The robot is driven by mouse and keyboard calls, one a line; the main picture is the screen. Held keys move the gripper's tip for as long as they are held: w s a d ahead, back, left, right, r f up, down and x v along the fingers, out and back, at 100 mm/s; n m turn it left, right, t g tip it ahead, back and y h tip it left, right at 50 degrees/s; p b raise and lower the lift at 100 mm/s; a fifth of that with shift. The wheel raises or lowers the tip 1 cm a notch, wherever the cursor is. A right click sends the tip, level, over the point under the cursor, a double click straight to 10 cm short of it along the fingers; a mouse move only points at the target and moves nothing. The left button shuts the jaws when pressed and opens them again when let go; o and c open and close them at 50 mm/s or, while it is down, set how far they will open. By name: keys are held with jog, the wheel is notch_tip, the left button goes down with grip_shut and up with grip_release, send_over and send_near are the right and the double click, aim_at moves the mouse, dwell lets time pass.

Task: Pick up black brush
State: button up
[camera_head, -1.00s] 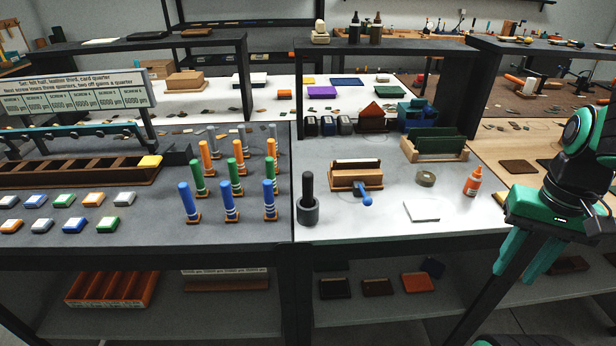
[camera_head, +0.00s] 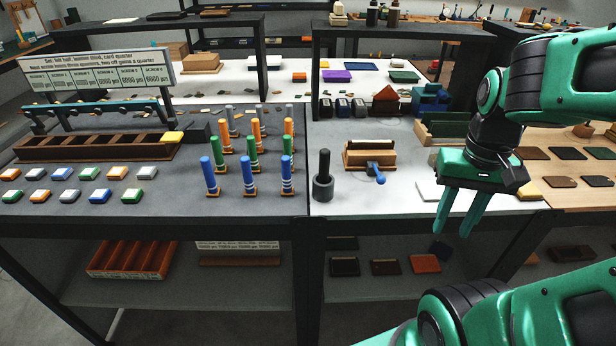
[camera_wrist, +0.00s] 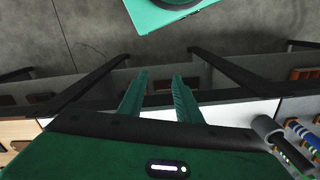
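What looks like the black brush (camera_head: 324,162) stands upright as a black handle in a dark grey round holder (camera_head: 323,189), on the white-grey tabletop near the front edge. Its lower end is hidden in the holder. In the wrist view, the holder (camera_wrist: 266,128) and dark handle (camera_wrist: 292,154) show at the lower right. My gripper (camera_head: 455,230) is open and empty, with its fingers pointing down. It is well to the right of the brush, around the table's front edge. Its two separated fingers also show in the wrist view (camera_wrist: 157,90).
Left of the brush stand several blue, green and orange pegs (camera_head: 247,178). Right of it are a wooden roller box (camera_head: 370,155) and a blue-handled tool (camera_head: 377,174). A shelf (camera_head: 400,292) below holds flat pads. Open floor (camera_wrist: 100,35) lies in front.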

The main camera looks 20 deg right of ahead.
jog(key=shift+o, duration=0.6)
jog(key=shift+a, duration=0.1)
jog(key=shift+o, duration=0.6)
jog(key=shift+s+r, duration=0.25)
jog(key=shift+r, duration=0.05)
jog(key=n, duration=2)
send_near(324, 167)
jog(key=shift+w+d+f, duration=0.15)
jog(key=shift+w+d, duration=0.2)
jog(key=shift+w, duration=0.25)
jog(key=shift+w+a+f+n, duration=0.15)
jog(key=shift+a+n, duration=0.15)
jog(key=shift+n, duration=0.1)
notch_tip(324, 167, down, 4)
jog(key=shift+f, duration=0.25)
jog(key=shift+s+d+f, duration=0.1)
jog(key=shift+s+f, duration=0.05)
jog(key=shift+f, duration=1.25)
jog(key=shift+s+f, duration=0.15)
jog(key=shift+f, duration=1.3)
